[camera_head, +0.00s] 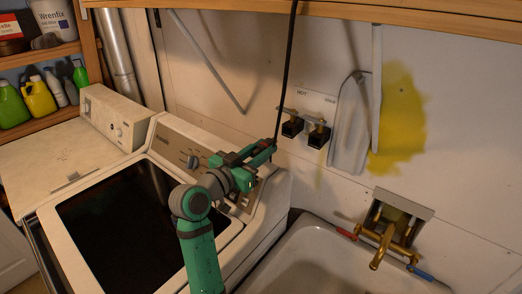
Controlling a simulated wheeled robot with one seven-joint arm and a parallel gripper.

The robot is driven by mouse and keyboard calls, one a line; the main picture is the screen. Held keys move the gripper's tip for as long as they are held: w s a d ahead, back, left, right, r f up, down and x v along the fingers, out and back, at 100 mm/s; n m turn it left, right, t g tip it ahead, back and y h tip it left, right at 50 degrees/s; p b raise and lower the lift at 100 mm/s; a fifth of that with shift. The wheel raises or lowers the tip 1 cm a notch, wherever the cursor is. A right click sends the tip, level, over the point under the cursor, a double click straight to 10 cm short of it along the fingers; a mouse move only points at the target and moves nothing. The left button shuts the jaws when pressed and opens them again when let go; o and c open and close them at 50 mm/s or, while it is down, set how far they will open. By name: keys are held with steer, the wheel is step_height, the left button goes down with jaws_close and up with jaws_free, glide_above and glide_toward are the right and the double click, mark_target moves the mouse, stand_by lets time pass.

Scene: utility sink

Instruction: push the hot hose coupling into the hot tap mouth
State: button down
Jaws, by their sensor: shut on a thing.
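My gripper (266,152), on my green and grey arm, is shut at the lower end of a black hose (287,70) that hangs from above. The hose's coupling is hidden or too small to make out at the jaws. The hot tap (292,127) is the left of two dark tap bodies on the wall, below the lettering "HOT". Its mouth cannot be made out. My gripper is left of and a little lower in the picture than this tap, with a gap between them. The other tap (318,136) is just right of it.
A washing machine (225,232) with a dark lid lies below my arm. A sink (300,252) with a brass faucet (381,244) is at lower right. A grey ironing-board-like shape (349,125) and a pale pipe (376,90) are right of the taps. Shelves hold bottles at left.

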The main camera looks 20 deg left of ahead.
mark_target(273, 141)
steer(key=shift+x, duration=2.5)
steer(key=shift+x, duration=1.65)
steer(key=c, duration=1.4)
jaws_free()
steer(key=shift+s, duration=0.1)
steer(key=v, duration=1)
steer(key=shift+s+a, duration=0.15)
steer(key=shift+s, duration=0.2)
